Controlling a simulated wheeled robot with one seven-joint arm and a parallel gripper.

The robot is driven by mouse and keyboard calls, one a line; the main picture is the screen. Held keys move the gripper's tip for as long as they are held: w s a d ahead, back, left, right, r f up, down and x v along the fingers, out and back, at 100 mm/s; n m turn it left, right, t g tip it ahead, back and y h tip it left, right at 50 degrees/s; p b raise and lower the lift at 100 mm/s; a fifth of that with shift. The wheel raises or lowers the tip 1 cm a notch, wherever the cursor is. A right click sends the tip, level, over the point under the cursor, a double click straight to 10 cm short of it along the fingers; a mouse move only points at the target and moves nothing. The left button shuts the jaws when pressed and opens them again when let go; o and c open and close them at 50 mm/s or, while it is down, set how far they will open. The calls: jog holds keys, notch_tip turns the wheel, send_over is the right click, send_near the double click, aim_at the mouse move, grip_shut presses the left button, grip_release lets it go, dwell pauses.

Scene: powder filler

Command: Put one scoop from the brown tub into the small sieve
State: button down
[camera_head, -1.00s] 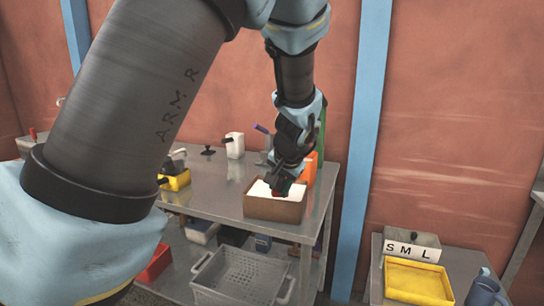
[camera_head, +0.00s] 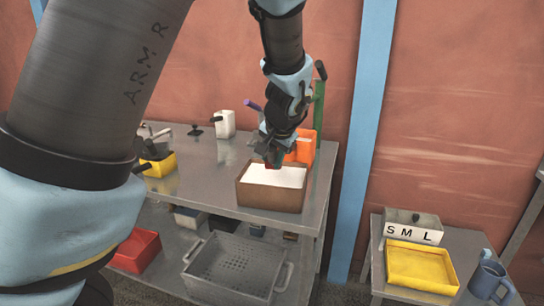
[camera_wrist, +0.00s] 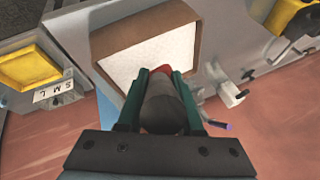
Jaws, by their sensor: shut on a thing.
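The brown tub (camera_head: 270,203) stands at the right end of the steel bench, with white powder inside. It also shows in the wrist view (camera_wrist: 172,20). My gripper (camera_head: 272,157) is above the tub's back part, pointing down. In the wrist view its green fingers (camera_wrist: 160,103) are shut on a dark grey handle-like piece with a red end (camera_wrist: 163,70), which I take to be the scoop. The scoop's bowl and any load are hidden. A dark pan-like item (camera_head: 154,149) sits at the yellow box (camera_head: 160,165) on the left; I cannot tell if it is the small sieve.
An orange container (camera_head: 302,146) stands close behind the tub. A white container (camera_head: 225,123) is at the bench's back. A grey crate (camera_head: 230,268) and red bin (camera_head: 137,250) are below. The right table holds an S M L box (camera_head: 412,228), yellow tray (camera_head: 422,267) and blue mug (camera_head: 488,282).

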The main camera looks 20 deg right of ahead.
jog(key=shift+s+a+f+b, duration=0.1)
jog(key=shift+f+b, duration=0.65)
jog(key=shift+f, duration=0.45)
jog(key=shift+s+a+f+b, duration=0.15)
jog(key=shift+f+b, duration=0.65)
jog(key=shift+f, duration=0.4)
jog(key=shift+s+a+f+b, duration=0.1)
jog(key=shift+f+b, duration=0.65)
jog(key=shift+f, duration=0.55)
jog(key=shift+d, duration=0.1)
notch_tip(320, 180, up, 7)
jog(key=p, duration=0.6)
send_over(270, 188)
jog(key=s, duration=0.1)
jog(key=shift+d, duration=0.15)
